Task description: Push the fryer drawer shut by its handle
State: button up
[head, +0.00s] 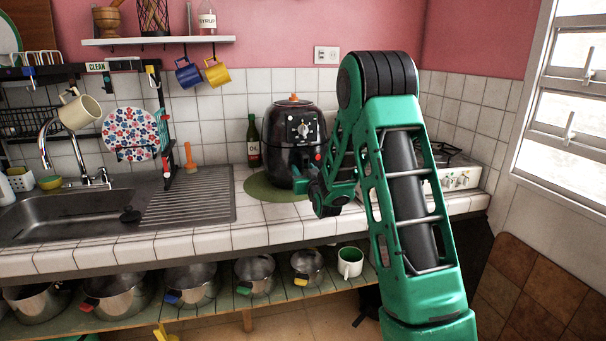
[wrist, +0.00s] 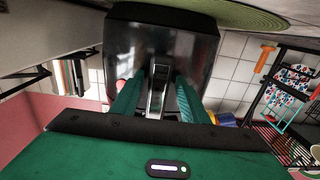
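The black fryer (head: 284,122) stands upright on the counter, with a dial on its front. Its lower front is partly hidden by my arm, and I cannot tell how far the drawer stands out. In the wrist view, which looks upside down, the dark glossy drawer front (wrist: 190,48) fills the upper middle. The drawer handle (wrist: 157,92) points toward the camera between the two green fingers of my gripper (wrist: 160,88). The fingers are apart, one on each side of the handle; contact is not clear. In the head view my gripper (head: 301,184) is at the fryer's lower front.
The fryer stands on a round green mat (head: 258,189). A dark bottle (head: 252,142) stands left of it, and a stove (head: 458,178) is to the right behind my arm. The sink (head: 70,215) is at left. Bare counter tiles (head: 285,222) lie in front.

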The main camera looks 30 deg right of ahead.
jog(key=shift+s, duration=0.1)
jog(key=v, duration=1)
jog(key=shift+s+a, duration=0.2)
dwell(0.4)
jog(key=s+a+f+m+g+y, duration=0.1)
jog(key=s+g, duration=0.7)
jog(key=s, duration=1.4)
jog(key=s+a+f+m+g+y, duration=0.2)
jog(key=s+g, duration=0.7)
jog(key=s, duration=1.4)
jog(key=a+y, duration=0.2)
jog(key=a, duration=0.2)
jog(key=shift+a+f, duration=0.15)
jog(key=shift+f, duration=0.05)
